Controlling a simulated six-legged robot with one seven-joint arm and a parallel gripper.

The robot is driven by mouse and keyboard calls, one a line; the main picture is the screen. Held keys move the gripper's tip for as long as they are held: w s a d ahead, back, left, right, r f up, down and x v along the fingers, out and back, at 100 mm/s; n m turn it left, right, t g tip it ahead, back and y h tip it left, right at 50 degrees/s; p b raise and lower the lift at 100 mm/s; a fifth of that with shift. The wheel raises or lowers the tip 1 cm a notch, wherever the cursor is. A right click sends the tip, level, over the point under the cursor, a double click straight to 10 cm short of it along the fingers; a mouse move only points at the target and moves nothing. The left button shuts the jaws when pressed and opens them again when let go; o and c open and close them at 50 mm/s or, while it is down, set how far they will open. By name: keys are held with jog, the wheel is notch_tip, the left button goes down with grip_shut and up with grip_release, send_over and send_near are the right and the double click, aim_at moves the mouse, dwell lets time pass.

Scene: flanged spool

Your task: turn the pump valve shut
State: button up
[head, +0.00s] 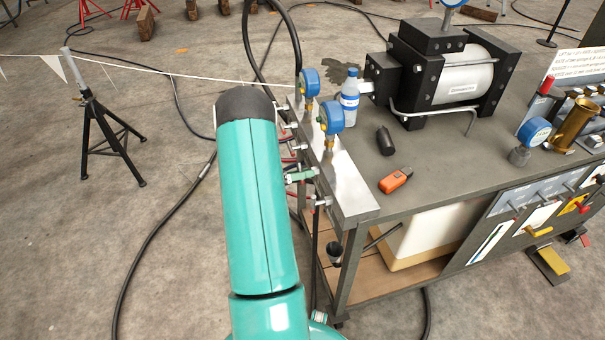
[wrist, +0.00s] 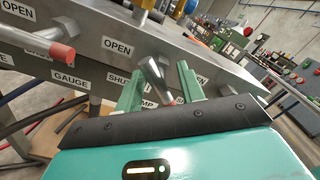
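The pump valve's metal lever (wrist: 154,76) is in the wrist view, mounted on the steel manifold's face. It slants down to the right, with a reddish tip low between my fingers. An OPEN label (wrist: 117,47) is above left of it; the SHUT and PUMP labels below are partly hidden by my fingers and the lever. My gripper (wrist: 158,84) has its two green fingers apart, one on each side of the lever, with gaps showing. In the head view the manifold (head: 345,180) runs along the bench's left edge, and my arm hides most of the gripper.
Another lever with a red end (wrist: 62,51) is at left, by the GAUGE label (wrist: 70,79). Blue gauges (head: 330,117) stand on the manifold. A bottle (head: 349,98), an orange device (head: 396,180) and a pump (head: 440,75) are on the bench. Hoses cross the floor at left.

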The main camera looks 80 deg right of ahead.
grip_shut()
jog(key=shift+w+m, duration=0.1)
jog(key=shift+m, duration=0.3)
jog(key=shift+r+m, duration=0.1)
jog(key=shift+m, duration=0.4)
jog(key=m, duration=0.7)
jog(key=shift+m, duration=0.4)
